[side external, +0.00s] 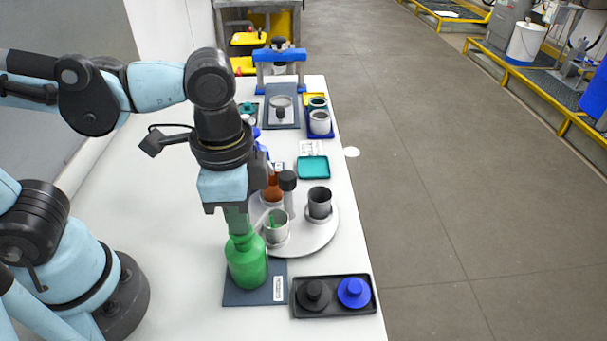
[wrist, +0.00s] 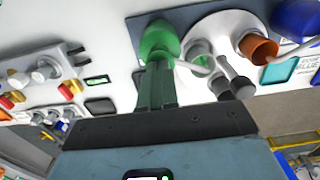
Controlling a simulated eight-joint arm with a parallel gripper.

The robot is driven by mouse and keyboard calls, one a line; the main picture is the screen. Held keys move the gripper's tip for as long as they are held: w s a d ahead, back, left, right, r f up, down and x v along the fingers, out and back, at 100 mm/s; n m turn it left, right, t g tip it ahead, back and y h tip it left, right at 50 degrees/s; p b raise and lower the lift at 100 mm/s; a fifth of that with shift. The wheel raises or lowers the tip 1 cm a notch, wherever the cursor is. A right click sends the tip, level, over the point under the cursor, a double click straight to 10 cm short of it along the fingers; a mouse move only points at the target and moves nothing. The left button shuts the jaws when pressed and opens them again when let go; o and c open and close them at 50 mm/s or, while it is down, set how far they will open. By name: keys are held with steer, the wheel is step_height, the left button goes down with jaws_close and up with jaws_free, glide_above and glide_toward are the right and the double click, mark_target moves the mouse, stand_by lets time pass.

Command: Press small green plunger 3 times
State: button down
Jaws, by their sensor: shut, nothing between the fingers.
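A green bottle (side external: 247,265) stands upright on a dark blue mat (side external: 242,298) at the front of the white table. My gripper (side external: 240,231) points down directly over the bottle's neck, with its green fingers together and empty. The small plunger at the bottle's top is hidden behind or under the fingers. I cannot tell whether the fingertips touch it. In the wrist view, the green bottle (wrist: 158,38) lies just beyond the shut fingertips (wrist: 158,63).
A round grey plate (side external: 318,238) right of the bottle carries grey cups, a brown-orange bottle (side external: 272,188) and a dark-topped post (side external: 288,182). A black tray (side external: 334,312) with a black and a blue lidded item is at front right. A teal tray (side external: 313,167) lies farther back.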

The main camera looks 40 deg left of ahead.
steer(key=shift+f, duration=0.4)
steer(key=shift+r, duration=0.95)
steer(key=shift+f, duration=0.2)
